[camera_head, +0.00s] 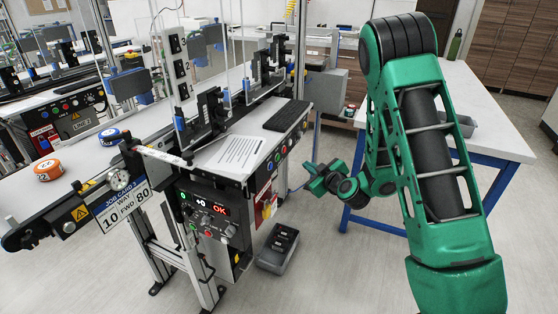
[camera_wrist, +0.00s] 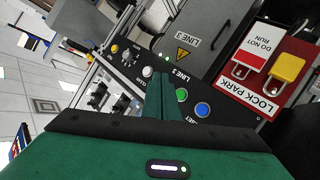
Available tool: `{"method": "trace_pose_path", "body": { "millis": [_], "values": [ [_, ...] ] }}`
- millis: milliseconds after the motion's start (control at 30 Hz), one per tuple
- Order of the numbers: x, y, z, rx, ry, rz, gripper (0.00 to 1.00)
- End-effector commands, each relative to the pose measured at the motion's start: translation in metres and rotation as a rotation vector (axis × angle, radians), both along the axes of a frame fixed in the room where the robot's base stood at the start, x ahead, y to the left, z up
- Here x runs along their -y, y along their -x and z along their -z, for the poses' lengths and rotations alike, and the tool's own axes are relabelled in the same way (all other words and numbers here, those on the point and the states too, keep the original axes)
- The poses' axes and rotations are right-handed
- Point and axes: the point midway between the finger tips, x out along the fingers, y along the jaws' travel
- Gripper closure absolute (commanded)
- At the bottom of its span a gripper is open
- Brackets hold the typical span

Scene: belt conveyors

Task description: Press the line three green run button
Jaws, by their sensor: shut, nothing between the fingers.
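The line three panel (camera_wrist: 130,62) shows tilted in the wrist view, with "LINE 3" lettering. Its green button (camera_wrist: 181,94) sits just right of my fingertips, beside a blue button (camera_wrist: 203,110). A white button (camera_wrist: 148,71) is just left of the fingertips. My gripper (camera_wrist: 163,75) is shut and empty, its fingers pointing toward the panel and covering part of it. I cannot tell the gap to the panel. In the head view my gripper (camera_head: 319,176) hangs right of the button row on the conveyor's side, apart from it.
A grey bin (camera_head: 278,248) stands on the floor below. A blue-legged table (camera_head: 485,150) is behind my arm. Orange and blue pucks (camera_head: 47,170) lie at left.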

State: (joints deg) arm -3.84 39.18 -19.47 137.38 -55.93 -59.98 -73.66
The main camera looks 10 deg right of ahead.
Motion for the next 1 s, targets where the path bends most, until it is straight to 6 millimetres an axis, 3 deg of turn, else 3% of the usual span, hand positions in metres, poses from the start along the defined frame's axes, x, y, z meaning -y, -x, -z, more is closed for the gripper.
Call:
{"method": "trace_pose_path", "body": {
  "millis": [600, 1000],
  "values": [
    [-0.053, -0.037, 0.000, 0.002, 0.000, -0.006, 1.00],
    [-0.063, -0.045, 0.000, 0.002, -0.002, -0.001, 1.00]
  ]
}}
